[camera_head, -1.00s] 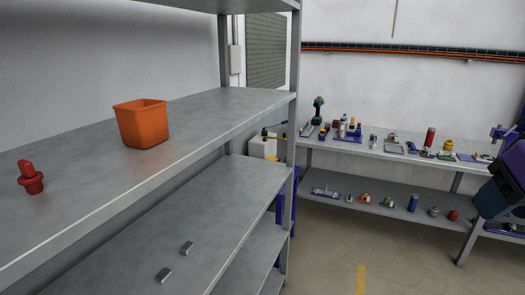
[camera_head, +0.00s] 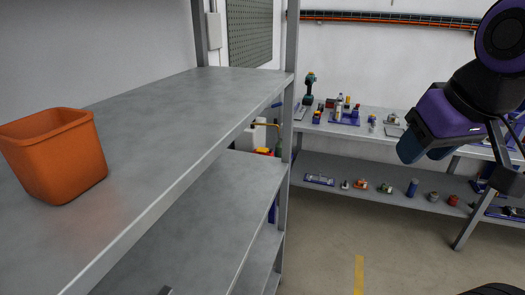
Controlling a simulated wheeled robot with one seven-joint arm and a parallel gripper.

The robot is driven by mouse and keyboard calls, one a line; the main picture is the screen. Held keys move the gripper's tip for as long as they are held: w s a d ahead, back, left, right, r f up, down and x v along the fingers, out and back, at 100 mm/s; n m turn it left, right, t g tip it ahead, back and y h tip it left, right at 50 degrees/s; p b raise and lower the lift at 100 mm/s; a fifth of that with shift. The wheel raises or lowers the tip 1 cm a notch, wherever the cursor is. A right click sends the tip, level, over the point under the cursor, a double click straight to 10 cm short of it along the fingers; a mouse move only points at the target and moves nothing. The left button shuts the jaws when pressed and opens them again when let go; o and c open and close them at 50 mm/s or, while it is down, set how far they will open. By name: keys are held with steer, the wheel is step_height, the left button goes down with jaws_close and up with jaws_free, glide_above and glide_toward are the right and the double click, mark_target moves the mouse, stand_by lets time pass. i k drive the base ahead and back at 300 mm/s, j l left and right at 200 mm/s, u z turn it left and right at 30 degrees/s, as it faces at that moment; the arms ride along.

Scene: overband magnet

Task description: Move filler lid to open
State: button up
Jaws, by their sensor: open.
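I cannot make out a filler lid in this view. A white container (camera_head: 246,138) stands behind the shelf rack, partly hidden by the shelf edge and post, with yellow and red parts by it; whether it carries the lid I cannot tell. Part of my arm (camera_head: 445,118), purple and black with dark blue end parts, hangs at the right in front of the far bench.
A grey shelf rack (camera_head: 178,118) fills the left, with an orange bin (camera_head: 55,155) on its upper board. A bench (camera_head: 385,136) with tools and small parts stands along the back wall, over a lower shelf (camera_head: 390,197). The floor (camera_head: 325,240) between them is clear.

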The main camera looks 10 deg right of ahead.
mark_target(260, 149)
steer(key=z, duration=0.2)
steer(key=i+l+z, duration=0.15)
steer(key=i+z, duration=0.4)
steer(key=z, duration=0.2)
steer(key=i, duration=1.85)
steer(key=i+l+u, duration=0.1)
steer(key=i+u, duration=0.35)
steer(key=i+l+u, duration=0.3)
steer(key=i+u, duration=0.15)
steer(key=u, duration=0.8)
